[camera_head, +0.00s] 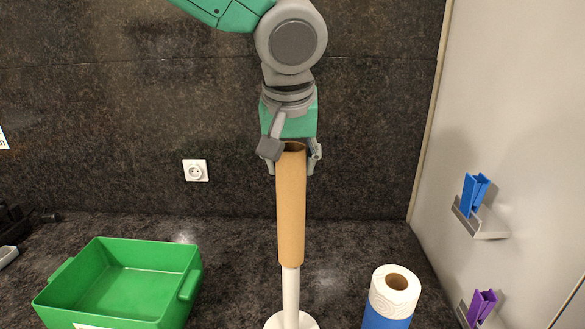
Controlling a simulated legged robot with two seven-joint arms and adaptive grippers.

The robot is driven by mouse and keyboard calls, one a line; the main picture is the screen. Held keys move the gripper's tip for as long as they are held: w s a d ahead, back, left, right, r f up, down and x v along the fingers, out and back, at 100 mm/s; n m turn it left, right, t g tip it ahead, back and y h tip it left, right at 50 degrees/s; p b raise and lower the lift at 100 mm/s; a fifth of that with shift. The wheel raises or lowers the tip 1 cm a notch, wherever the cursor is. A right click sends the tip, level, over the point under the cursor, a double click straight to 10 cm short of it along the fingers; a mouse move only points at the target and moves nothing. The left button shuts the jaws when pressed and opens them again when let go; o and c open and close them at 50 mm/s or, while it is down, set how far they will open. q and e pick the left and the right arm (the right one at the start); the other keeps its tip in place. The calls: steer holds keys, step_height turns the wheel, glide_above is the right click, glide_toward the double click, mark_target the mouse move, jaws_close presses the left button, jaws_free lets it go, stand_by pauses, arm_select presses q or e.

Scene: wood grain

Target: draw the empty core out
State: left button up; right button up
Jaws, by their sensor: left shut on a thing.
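The empty core (291,212) is a brown cardboard tube, upright, around the upper part of a white post (291,290) on a round white base. The core's lower end is well above the base, with bare post showing below it. My left gripper (291,158) points down from above and is shut on the core's top end. Whether the post's tip is still inside the core is hidden. My right gripper is out of view.
A green bin (187,262) stands open and empty at the left. A paper roll with a blue wrap (386,318) stands right of the post. Blue (473,194) and purple (482,305) clips sit on small wall shelves at the right. A socket (196,170) is on the dark back wall.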

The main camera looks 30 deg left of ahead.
arm_select(q)
steer(key=shift+r, duration=0.35)
steer(key=shift+r, duration=0.35)
stand_by(0.4)
steer(key=shift+r, duration=1.9)
